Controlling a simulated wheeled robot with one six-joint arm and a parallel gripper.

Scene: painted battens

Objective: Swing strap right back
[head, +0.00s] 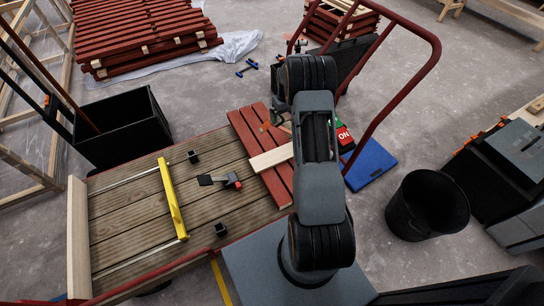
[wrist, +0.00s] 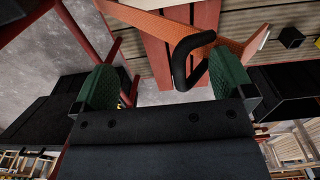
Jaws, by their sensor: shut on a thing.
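An orange strap (wrist: 145,28) shows in the wrist view, running over red painted battens (wrist: 158,60) and out to a pale piece of wood at the right. A black bent handle (wrist: 180,62) lies against it, between the green fingertips. My gripper (wrist: 162,84) is shut on the strap's handle; the exact contact is not clear. In the head view, a bit of the strap (head: 267,126) shows beside my arm. The red battens (head: 252,140) lie on the right end of a wooden deck, with a pale batten (head: 268,158) across them. My arm hides most of the gripper there.
The deck (head: 130,205) also holds a yellow bar (head: 171,200), a clamp-like tool (head: 225,181) and small black blocks. A red rail (head: 385,95) rises right of my arm. A black bin (head: 428,205) and a blue pad (head: 370,165) are on the floor.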

